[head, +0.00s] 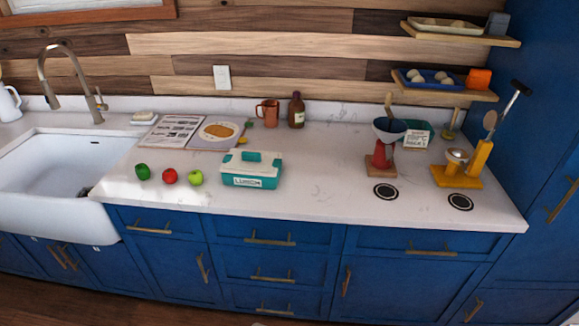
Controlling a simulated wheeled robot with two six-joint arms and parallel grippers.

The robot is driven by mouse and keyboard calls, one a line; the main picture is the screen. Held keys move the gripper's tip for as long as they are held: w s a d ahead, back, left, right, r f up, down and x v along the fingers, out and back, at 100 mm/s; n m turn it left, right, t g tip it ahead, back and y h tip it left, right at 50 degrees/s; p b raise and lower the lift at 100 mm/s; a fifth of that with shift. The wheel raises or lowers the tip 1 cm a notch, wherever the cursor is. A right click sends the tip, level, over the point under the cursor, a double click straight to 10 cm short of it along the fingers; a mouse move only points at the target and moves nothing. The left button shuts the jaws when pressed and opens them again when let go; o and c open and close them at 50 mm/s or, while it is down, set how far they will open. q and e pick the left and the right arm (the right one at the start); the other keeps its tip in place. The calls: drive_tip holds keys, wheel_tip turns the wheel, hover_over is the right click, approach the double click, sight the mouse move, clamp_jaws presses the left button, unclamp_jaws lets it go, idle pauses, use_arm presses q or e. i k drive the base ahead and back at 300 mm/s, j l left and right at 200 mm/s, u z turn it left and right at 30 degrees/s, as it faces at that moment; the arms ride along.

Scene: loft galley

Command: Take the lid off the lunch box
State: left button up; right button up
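The lunch box (251,182) stands on the white counter near its front edge, right of the sink. Its body is teal with a white label on the front. Its lid (267,164) is cream with a teal handle (251,156) on top, and it sits on the box. Neither of my grippers shows in the head view.
A green pepper (142,172), a red apple (169,176) and a green apple (195,177) lie left of the box. An open book (172,131) lies behind. A copper mug (267,112) and brown bottle (296,110) stand at the back. Counter (325,178) right of the box is clear.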

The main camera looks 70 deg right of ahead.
sight(265, 164)
drive_tip(key=z, duration=2.1)
drive_tip(key=i+j+z, duration=0.1)
drive_tip(key=j, duration=0.2)
drive_tip(key=i+j+z, duration=0.1)
drive_tip(key=j, duration=0.25)
drive_tip(key=i+j, duration=0.2)
drive_tip(key=j, duration=0.15)
drive_tip(key=i+j+z, duration=0.15)
drive_tip(key=j, duration=0.15)
drive_tip(key=i+j+z, duration=0.1)
drive_tip(key=j, duration=0.25)
